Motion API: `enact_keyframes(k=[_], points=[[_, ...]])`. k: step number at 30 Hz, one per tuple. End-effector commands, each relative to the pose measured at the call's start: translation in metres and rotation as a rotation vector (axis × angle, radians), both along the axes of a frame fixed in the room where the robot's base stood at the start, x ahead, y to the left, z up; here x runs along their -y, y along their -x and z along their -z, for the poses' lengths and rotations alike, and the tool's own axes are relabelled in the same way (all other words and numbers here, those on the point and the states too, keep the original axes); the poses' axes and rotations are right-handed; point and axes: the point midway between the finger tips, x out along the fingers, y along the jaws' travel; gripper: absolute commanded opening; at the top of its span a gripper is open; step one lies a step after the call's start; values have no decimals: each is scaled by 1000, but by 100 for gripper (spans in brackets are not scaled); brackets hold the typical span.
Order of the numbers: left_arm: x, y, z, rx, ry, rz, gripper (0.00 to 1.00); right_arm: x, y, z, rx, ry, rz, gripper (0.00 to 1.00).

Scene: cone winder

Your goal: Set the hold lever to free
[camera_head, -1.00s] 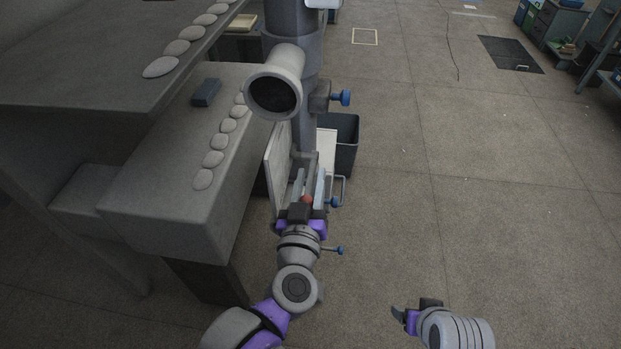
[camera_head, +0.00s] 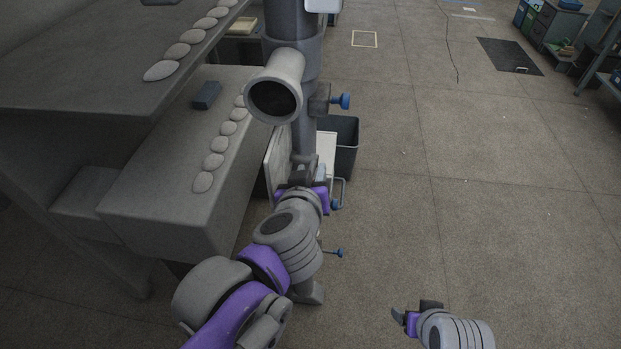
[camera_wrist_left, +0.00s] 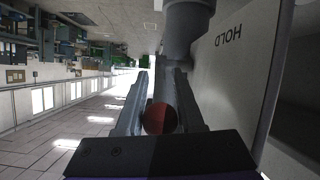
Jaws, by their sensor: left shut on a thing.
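The hold lever shows in the left wrist view by its round red knob (camera_wrist_left: 160,117), which sits between the two fingers of my left gripper (camera_wrist_left: 164,85). That gripper is shut on the lever. The lever's shaft is hidden. A pale plate (camera_wrist_left: 232,75) lettered HOLD stands beside the fingers, at the right of the wrist view. In the head view my left gripper (camera_head: 307,172) is at the machine's column, beside the pale plate (camera_head: 278,158), and my wrist hides the knob. My right gripper (camera_head: 411,316) is far from the lever, low over the floor; its jaw opening is unclear.
A grey column (camera_head: 304,130) carries a wide tube (camera_head: 275,92) and a blue knob (camera_head: 341,101) above my left gripper. A grey bench (camera_head: 165,185) with several pale discs stands at left. A dark bin (camera_head: 346,150) is behind.

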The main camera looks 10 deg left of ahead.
Motion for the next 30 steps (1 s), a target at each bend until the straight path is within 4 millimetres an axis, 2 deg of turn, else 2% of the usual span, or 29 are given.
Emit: enact_keyframes(k=[3,9,27,28,30], points=[[0,-2,-2,-74,1,-2,0,0,2,10,-4,0,0,76],[0,-5,-7,-159,-1,-2,0,0,3,18,-7,0,0,76],[0,-6,-10,-203,-1,-1,0,0,4,21,-8,0,0,76],[0,-6,-10,-203,-1,-1,40,0,4,21,-8,0,0,76],[0,-6,-10,-203,-1,-1,47,0,4,21,-8,0,0,76]])
